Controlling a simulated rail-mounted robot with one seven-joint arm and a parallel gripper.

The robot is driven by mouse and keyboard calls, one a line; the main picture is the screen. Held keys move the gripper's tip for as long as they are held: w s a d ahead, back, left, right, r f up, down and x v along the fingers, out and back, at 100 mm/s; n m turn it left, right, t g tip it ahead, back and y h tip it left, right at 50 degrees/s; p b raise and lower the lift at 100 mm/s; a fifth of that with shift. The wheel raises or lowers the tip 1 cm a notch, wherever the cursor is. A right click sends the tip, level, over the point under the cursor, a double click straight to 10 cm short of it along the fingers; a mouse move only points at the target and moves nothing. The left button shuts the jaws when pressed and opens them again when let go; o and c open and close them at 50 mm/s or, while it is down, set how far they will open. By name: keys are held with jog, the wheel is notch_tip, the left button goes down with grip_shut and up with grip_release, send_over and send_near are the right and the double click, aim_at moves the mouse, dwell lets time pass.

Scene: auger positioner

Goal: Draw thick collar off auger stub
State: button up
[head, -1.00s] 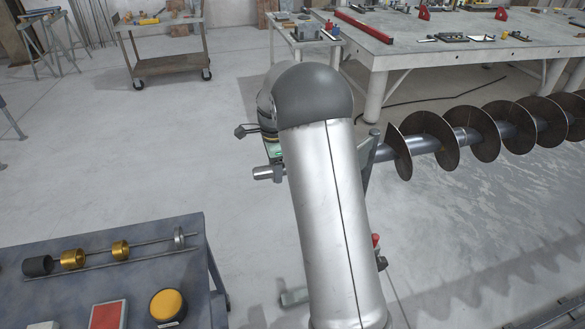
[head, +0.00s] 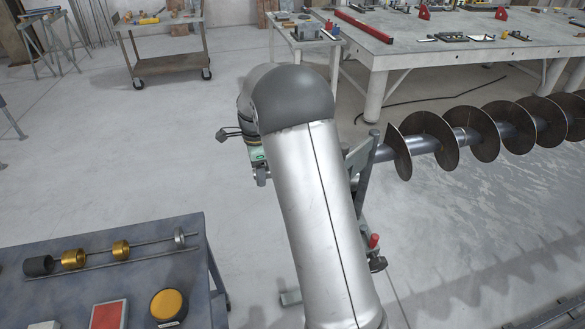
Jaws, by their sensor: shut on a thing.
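My gripper (head: 262,177) is at the left side of my arm, in the middle of the head view, pointing down. Its small grey fingers are shut on the thick collar, which they and my arm mostly hide. The auger (head: 460,135) lies to the right, with its shaft (head: 384,153) running left behind my arm. The stub end is hidden around the fingers, and no bare length shows left of them. I cannot tell whether the collar is still around the stub.
A bench (head: 205,262) at lower left holds a rod with a dark collar (head: 38,265), brass collars (head: 73,259) and a thin ring (head: 180,238). A grey stand (head: 362,165) is beside my arm. Floor left of my gripper is clear.

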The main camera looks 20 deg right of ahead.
jog(key=shift+w+a, duration=0.25)
jog(key=shift+a, duration=1.05)
jog(key=shift+w+a, duration=0.2)
jog(key=shift+a, duration=1.05)
